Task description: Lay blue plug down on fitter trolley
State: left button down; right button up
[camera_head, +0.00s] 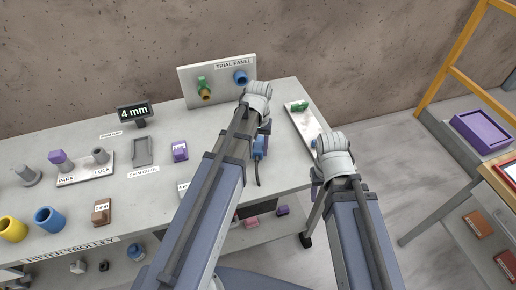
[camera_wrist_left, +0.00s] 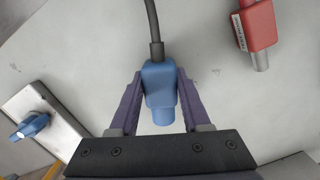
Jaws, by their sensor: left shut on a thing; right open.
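The blue plug (camera_wrist_left: 160,82) is between the fingers of my left gripper (camera_wrist_left: 160,92), which is shut on it. A dark cable leads from its top end in the wrist view. In the head view the plug (camera_head: 260,147) shows beside my left gripper (camera_head: 261,128), over the right part of the fitter trolley (camera_head: 215,130), its cable hanging below it. I cannot tell whether the plug touches the grey top. My right gripper (camera_head: 319,178) is open near the trolley's right edge; its fingers are mostly hidden by the arm.
The trial panel (camera_head: 218,88) stands at the back. A white plate (camera_head: 301,123) with a green part lies at the right end. A purple block (camera_head: 180,151) and grey gauge (camera_head: 142,152) sit further left. A red part (camera_wrist_left: 258,28) lies near the plug in the wrist view. Bare top surrounds them.

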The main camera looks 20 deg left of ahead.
aim_at(258, 146)
pick_arm(q)
jog(key=shift+f+b, duration=0.6)
jog(key=shift+f, duration=0.05)
jog(key=shift+c, duration=1.4)
grip_release()
jog(key=shift+r, duration=0.15)
jog(key=r+p, duration=0.5)
jog(key=w+r+p, duration=0.1)
jog(key=r+p, duration=0.1)
jog(key=p, duration=0.1)
jog(key=shift+a+r, duration=0.1)
jog(key=shift+r, duration=0.25)
jog(key=shift+f, duration=0.1)
jog(key=s+d+m+t+y, duration=0.1)
jog(key=s+d+m, duration=0.5)
jog(key=s+d, duration=0.5)
jog(key=shift+s+d, duration=0.25)
jog(key=shift+s, duration=0.45)
